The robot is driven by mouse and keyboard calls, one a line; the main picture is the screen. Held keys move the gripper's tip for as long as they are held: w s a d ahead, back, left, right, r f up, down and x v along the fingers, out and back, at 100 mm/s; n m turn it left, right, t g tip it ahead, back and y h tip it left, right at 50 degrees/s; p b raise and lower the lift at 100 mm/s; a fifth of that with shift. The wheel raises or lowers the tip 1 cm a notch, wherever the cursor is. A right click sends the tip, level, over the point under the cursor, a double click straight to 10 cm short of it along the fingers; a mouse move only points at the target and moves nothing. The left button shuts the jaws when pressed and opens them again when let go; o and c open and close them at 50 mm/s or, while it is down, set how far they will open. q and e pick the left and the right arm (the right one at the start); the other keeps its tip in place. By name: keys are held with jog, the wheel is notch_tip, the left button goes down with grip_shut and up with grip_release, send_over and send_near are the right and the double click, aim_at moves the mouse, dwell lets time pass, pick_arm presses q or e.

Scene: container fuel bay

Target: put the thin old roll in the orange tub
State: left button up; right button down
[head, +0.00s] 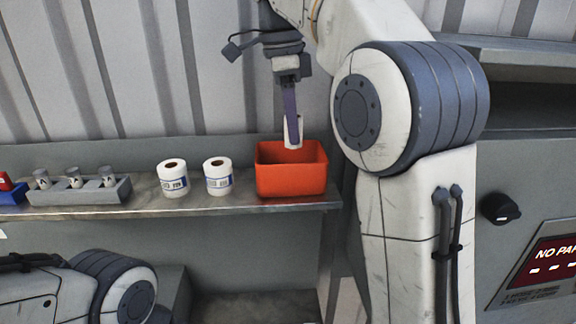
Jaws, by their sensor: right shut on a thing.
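The orange tub (291,182) stands at the right end of the metal shelf. My right gripper (291,112) points down over the tub and is shut on the thin old roll (293,134), a narrow white cylinder. The roll is upright, and its lower end is at or just inside the tub's opening. I cannot tell whether it touches the tub. My left gripper is out of view; only part of my left arm shows at the lower left.
Two fuller white rolls, one (173,178) and another (218,176), stand on the shelf (130,214) left of the tub. Further left are a grey holder (80,194) with small grey pieces and a blue bin (12,194). A ribbed wall rises behind. A panel with a knob (501,208) is at right.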

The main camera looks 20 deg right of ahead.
jog(key=f, duration=0.3)
jog(key=shift+w+a+f, duration=0.15)
jog(key=shift+a+f, duration=0.05)
jog(key=shift+f, duration=1.95)
jog(key=shift+d+f, duration=0.1)
jog(key=shift+f, duration=0.1)
jog(key=c, duration=0.5)
grip_release()
jog(key=shift+r, duration=0.1)
